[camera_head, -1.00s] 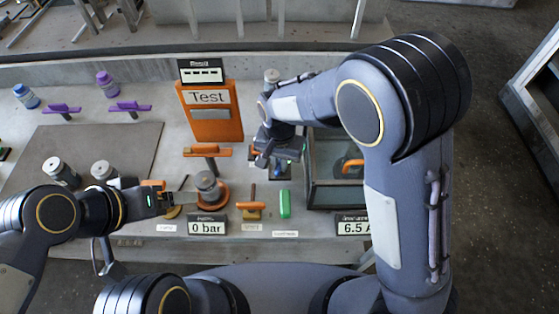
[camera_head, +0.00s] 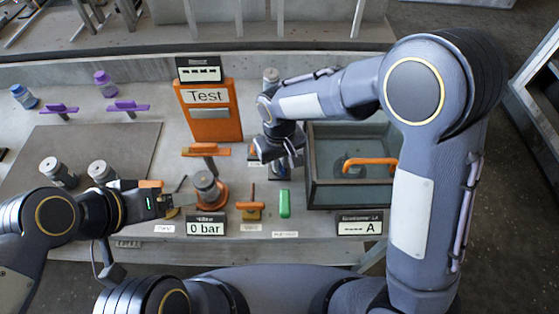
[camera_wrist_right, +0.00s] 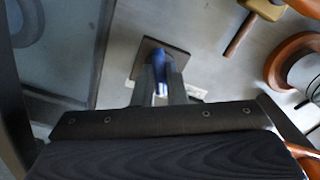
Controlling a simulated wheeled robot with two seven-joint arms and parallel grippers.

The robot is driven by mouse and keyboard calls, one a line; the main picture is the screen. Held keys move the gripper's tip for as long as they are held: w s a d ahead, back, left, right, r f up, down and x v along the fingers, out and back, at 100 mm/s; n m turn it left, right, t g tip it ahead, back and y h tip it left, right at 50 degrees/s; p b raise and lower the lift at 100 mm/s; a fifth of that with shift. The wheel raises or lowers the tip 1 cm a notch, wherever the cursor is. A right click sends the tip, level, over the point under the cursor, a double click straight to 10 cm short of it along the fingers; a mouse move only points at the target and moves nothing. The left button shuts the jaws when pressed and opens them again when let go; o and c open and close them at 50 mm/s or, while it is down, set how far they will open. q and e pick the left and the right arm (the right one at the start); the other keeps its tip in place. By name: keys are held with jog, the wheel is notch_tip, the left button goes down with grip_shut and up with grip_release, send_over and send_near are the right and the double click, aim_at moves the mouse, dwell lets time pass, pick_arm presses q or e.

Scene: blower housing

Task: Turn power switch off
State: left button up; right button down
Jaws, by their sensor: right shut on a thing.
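The power switch shows in the right wrist view as a blue lever (camera_wrist_right: 160,66) on a dark square plate (camera_wrist_right: 178,62). My right gripper (camera_wrist_right: 161,88) has a finger on each side of the blue lever and is shut on it. In the head view my right gripper (camera_head: 283,160) is low over the bench, just left of the glass-sided box, and hides most of the switch. My left gripper (camera_head: 172,203) is at the front left of the bench, beside a grey cylinder on an orange base (camera_head: 207,190). Whether its jaws are open is unclear.
The glass-sided box (camera_head: 312,190) with an orange handle (camera_head: 371,161) stands right of the switch. An orange Test panel (camera_head: 213,125) stands behind. A green block (camera_head: 285,204), a "0 bar" display (camera_head: 206,227) and an amp display (camera_head: 359,226) are along the front.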

jog(key=shift+n, duration=0.4)
jog(key=c, duration=1.5)
grip_release()
jog(key=shift+o, duration=0.2)
jog(key=shift+r, duration=0.1)
notch_tip(320, 180, up, 8)
jog(key=shift+f, duration=0.15)
